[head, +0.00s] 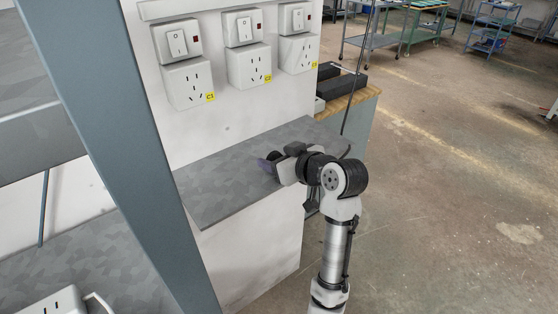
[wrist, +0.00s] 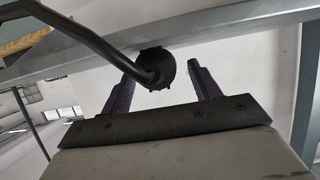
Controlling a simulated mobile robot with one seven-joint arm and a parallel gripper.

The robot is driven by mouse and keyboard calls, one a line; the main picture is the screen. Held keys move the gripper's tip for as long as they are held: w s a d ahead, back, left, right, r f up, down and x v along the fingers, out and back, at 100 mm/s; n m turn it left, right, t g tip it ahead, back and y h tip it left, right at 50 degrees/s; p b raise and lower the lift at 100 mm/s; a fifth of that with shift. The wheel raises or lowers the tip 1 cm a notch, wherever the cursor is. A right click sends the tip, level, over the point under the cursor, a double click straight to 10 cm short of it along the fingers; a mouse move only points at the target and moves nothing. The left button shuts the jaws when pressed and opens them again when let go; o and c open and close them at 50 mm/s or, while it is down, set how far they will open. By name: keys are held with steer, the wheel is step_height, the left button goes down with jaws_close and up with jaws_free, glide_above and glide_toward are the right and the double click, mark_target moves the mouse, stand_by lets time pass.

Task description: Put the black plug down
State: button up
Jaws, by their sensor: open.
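The black plug (wrist: 157,66) is a round dark piece with a thick black cable in the wrist view. It shows between the two purple fingers of my gripper (wrist: 167,80), closer to the left finger, with a clear gap to the right finger. I cannot tell if it touches the left finger. In the head view my gripper (head: 268,164) is low over the grey shelf (head: 215,185), near its back wall. The plug (head: 273,156) is a small dark shape at the fingers there. Whether it rests on the shelf is hard to tell.
Three white switch-and-socket units, labelled C1 (head: 190,84), C2 (head: 249,66) and C3 (head: 298,53), are on the wall above the shelf. A grey-blue post (head: 130,130) crosses the left foreground. The shelf's left part is bare. Open floor (head: 450,180) lies to the right.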

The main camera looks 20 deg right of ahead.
steer(key=c, duration=1.2)
steer(key=shift+r, duration=0.15)
